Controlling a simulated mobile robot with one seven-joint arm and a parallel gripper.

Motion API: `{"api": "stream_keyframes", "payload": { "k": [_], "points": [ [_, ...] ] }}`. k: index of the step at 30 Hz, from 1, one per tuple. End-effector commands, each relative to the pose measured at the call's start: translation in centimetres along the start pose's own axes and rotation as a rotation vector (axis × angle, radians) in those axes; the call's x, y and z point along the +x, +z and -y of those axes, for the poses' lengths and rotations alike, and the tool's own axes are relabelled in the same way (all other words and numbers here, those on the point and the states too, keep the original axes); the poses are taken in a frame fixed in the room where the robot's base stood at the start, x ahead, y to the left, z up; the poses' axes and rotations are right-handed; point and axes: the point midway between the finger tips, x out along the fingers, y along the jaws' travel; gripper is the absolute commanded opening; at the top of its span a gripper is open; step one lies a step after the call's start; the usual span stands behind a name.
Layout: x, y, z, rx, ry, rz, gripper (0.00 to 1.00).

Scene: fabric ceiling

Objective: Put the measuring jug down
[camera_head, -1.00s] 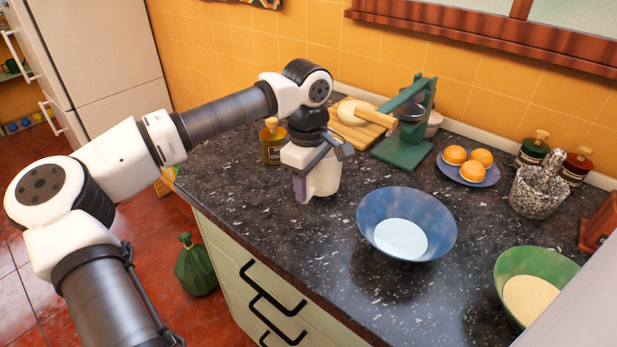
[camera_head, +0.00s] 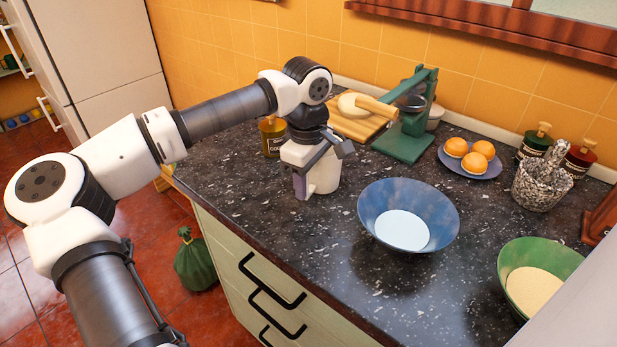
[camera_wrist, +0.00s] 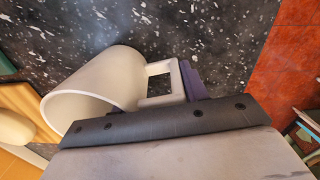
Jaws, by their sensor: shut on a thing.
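The measuring jug (camera_head: 326,172) is pale and cream-coloured. In the head view it stands upright at the left part of the dark speckled counter (camera_head: 340,255), partly hidden by my gripper (camera_head: 303,182). My gripper is shut on the jug's handle side. In the wrist view the jug (camera_wrist: 98,92) shows its open mouth to the left and its square handle (camera_wrist: 165,84) to the right, with a purple finger pad (camera_wrist: 196,82) at the handle. The jug's base appears at or very near the counter top; I cannot tell if it touches.
A blue bowl (camera_head: 375,218) stands right of the jug, a green bowl (camera_head: 568,262) farther right. A bottle (camera_head: 271,140) stands behind my gripper. A cutting board (camera_head: 350,126) and green press (camera_head: 408,140) are at the back. The counter's front edge is close.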

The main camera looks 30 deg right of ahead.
Motion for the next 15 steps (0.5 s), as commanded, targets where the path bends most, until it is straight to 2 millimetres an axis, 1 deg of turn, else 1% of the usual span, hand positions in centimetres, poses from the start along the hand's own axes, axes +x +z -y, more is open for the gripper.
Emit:
{"api": "stream_keyframes", "payload": {
  "k": [5,6,11,15],
  "points": [
    [-0.05,0.00,-0.01,0.000,0.000,0.000,0.13],
    [-0.05,0.00,-0.01,0.000,0.000,0.000,0.49],
    [-0.05,0.00,-0.01,0.000,0.000,0.000,0.69],
    [-0.04,0.00,0.00,0.000,0.000,0.000,0.69]
  ]
}}
